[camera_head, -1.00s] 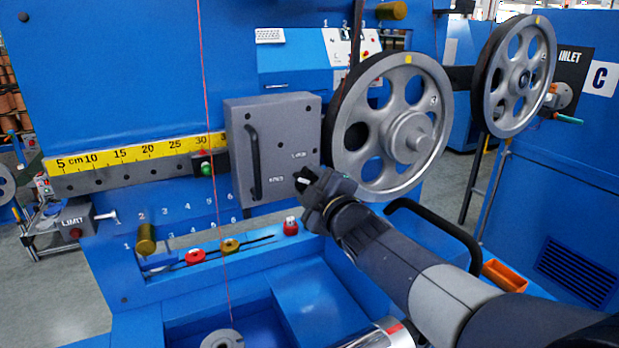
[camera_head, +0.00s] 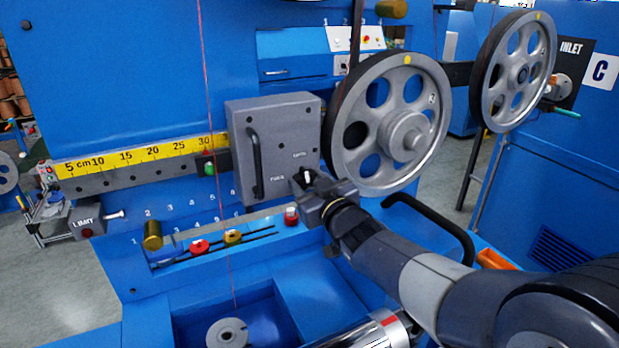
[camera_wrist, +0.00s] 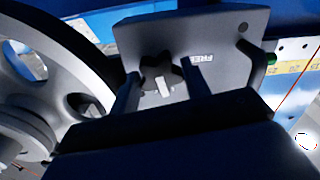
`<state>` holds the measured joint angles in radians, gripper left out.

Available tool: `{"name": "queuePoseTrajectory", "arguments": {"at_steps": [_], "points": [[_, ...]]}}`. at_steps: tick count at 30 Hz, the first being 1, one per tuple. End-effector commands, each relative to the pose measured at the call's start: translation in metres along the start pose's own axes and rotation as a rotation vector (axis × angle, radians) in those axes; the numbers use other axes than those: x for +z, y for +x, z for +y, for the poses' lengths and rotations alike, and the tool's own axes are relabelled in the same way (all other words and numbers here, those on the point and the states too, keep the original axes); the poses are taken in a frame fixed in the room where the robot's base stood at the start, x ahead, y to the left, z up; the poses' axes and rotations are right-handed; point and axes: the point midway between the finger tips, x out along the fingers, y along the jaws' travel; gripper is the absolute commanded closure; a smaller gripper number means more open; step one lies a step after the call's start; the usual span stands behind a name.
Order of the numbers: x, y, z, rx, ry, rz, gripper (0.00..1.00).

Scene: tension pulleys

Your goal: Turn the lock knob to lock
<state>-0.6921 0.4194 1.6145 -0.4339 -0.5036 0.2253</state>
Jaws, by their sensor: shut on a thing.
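The lock knob (camera_wrist: 155,70) is a dark, lobed knob with a white pointer mark, on the face of a grey box (camera_head: 250,112). In the head view only a small part of it with the white mark (camera_head: 308,175) shows; my gripper hides the rest. My gripper (camera_head: 307,183) is at the box's lower right corner. In the wrist view one finger of my gripper (camera_wrist: 163,82) is on each side of the knob, and it is shut on it. A "FREE" label (camera_wrist: 201,58) is beside the knob. A "LOCK" label (camera_head: 299,155) is above it.
A large spoked pulley (camera_head: 390,125) stands just right of the box, close to my gripper. A black handle (camera_head: 254,163) is on the box's left side. A curved black rail (camera_head: 440,222) is near my arm. A yellow scale (camera_head: 130,160) runs left of the box.

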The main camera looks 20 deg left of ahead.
Motion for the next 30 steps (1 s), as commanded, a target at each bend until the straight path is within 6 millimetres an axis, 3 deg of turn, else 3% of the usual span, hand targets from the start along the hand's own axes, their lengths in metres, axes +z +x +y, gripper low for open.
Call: {"name": "queuePoseTrajectory", "arguments": {"at_steps": [10, 27, 28, 30], "points": [[0.0015, -0.0002, -0.0001, 0.0, 0.149, -0.005, 0.78], [0.0022, -0.0002, -0.0002, 0.001, 0.178, -0.004, 0.78], [0.0022, -0.0002, -0.0002, 0.001, 0.178, -0.005, 0.54], [0.002, -0.0001, -0.0001, 0.001, 0.177, -0.004, 0.48]]}}
